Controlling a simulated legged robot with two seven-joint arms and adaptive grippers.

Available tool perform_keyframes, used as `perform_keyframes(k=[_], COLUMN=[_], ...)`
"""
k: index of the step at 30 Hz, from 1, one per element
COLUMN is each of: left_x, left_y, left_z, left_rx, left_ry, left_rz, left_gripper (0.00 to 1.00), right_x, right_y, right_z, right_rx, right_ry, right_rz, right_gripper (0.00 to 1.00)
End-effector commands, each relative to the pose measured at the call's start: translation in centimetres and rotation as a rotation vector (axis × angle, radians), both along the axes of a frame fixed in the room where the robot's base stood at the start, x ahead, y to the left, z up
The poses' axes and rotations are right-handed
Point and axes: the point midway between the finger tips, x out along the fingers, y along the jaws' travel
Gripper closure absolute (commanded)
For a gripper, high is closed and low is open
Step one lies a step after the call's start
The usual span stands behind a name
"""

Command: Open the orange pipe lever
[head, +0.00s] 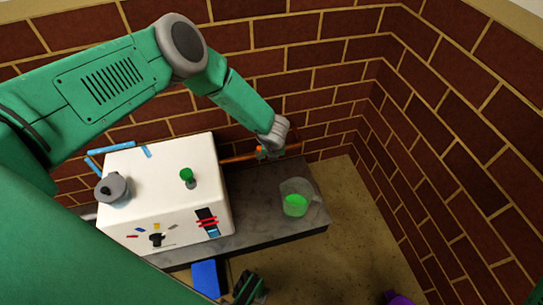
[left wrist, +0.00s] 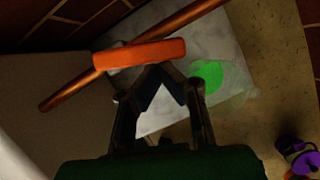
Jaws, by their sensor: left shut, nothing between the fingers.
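The orange lever (left wrist: 140,54) lies across the copper pipe (left wrist: 70,92) in the left wrist view, at an angle to it. In the head view the pipe (head: 238,159) runs behind the white box, and the lever is mostly hidden by my gripper. My left gripper (head: 268,150) is at the pipe, beyond the box's right side. In the left wrist view its fingers (left wrist: 158,70) meet at the tips, empty, right against the lever's lower edge; I cannot tell if they touch it. A dark and green part (head: 249,287) at the bottom of the head view may be my right gripper; its fingers are unclear.
The white box (head: 160,180) carries a grey pot (head: 113,188) and a green knob (head: 187,175). A clear beaker with green liquid (head: 296,203) stands on the grey slab (head: 265,225). A brick wall (head: 320,75) closes the back. A purple object (left wrist: 300,155) is at right.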

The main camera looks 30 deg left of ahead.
Motion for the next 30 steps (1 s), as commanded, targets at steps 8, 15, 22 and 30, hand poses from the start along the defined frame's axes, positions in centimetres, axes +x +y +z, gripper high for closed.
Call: perform_keyframes(k=[8,15,22,30], left_x=[0.9,1.3,1.4,1.4], left_y=[-0.1,-0.1,0.0,0.0], left_z=[-0.2,-0.1,0.0,0.0], left_rx=[-0.001,0.001,0.0,0.001], left_ry=[-0.001,-0.001,-0.002,-0.002], left_rz=[0.208,0.316,0.361,0.368], left_gripper=[1.0,1.0,1.0,1.0], right_x=[0.0,0.0,0.0,0.0], right_y=[0.0,0.0,0.0,0.0], right_z=[-1.1,-1.4,-1.6,-1.6], right_rx=[0.0,0.0,0.0,0.0], right_ry=[0.0,0.0,-0.001,-0.001], right_rz=[0.0,0.0,0.0,0.0], right_gripper=[0.6,0.6,0.6,0.6])
